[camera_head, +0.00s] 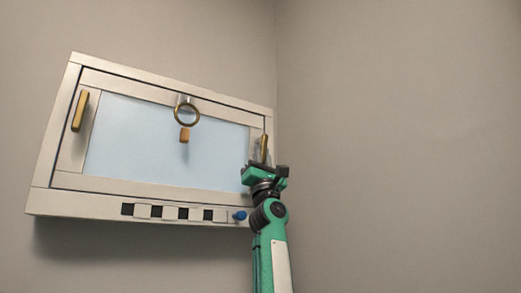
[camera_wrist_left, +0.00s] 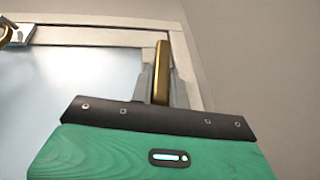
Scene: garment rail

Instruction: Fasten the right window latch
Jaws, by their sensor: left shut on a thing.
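The right window latch (camera_head: 264,144) is a brass bar on the right side of the window frame. It stands near upright in the head view and in the left wrist view (camera_wrist_left: 162,65). My left gripper (camera_head: 264,160) reaches it from below. In the left wrist view its grey fingers (camera_wrist_left: 163,88) stand on both sides of the latch's lower part and are shut on it. The lower end of the latch is hidden by the gripper. My right gripper is not in view.
The left window latch (camera_head: 79,110) is a tilted brass bar. A brass ring (camera_head: 187,114) hangs at the top of the pane, with a small orange-brown block (camera_head: 184,135) below. A blue knob (camera_head: 240,215) sits on the sill by my arm. Bare wall lies to the right.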

